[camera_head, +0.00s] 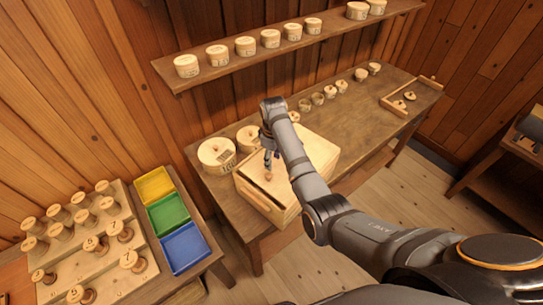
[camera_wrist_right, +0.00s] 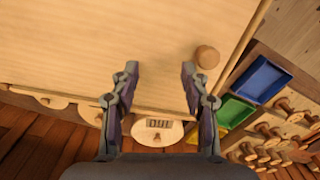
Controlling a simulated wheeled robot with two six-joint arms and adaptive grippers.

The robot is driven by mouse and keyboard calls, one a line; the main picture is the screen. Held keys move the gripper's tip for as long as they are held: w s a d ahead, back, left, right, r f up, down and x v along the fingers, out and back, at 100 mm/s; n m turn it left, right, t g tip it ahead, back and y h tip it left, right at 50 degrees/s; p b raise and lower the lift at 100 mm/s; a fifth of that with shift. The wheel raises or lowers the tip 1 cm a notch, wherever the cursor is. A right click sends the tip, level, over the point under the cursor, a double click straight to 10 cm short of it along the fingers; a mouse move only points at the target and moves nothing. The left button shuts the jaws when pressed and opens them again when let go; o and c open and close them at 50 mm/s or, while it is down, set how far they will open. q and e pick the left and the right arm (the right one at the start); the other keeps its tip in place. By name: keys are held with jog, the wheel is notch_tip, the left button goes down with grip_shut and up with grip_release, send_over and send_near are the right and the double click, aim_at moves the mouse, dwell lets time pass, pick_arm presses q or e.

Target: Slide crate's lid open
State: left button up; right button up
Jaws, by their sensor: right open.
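The pale wooden crate (camera_head: 262,202) stands on the workbench in the head view. Its flat lid (camera_head: 318,152) covers the top and also fills much of the right wrist view (camera_wrist_right: 75,45). A small round wooden knob (camera_head: 268,176) sits on the lid near one end; it also shows in the right wrist view (camera_wrist_right: 207,57). My right gripper (camera_head: 271,160) is over the lid, close to the knob. In the wrist view the gripper (camera_wrist_right: 159,74) is open and empty, with the knob just outside its right finger. My left gripper is not in view.
Round wooden drums (camera_head: 216,155) stand beside the crate against the wall. A shelf (camera_head: 290,45) with several drums runs above. Yellow, green and blue trays (camera_head: 184,247) and a board of spools (camera_head: 110,260) lie at left. A wooden tray (camera_head: 394,108) sits at the bench's far end.

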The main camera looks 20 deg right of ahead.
jog(key=shift+s+f, duration=0.1)
jog(key=shift+f, duration=0.15)
jog(key=shift+s+r, duration=0.1)
jog(key=shift+s, duration=0.05)
grip_shut()
grip_release()
dwell(0.4)
notch_tip(320, 180, up, 7)
jog(key=shift+r, duration=0.2)
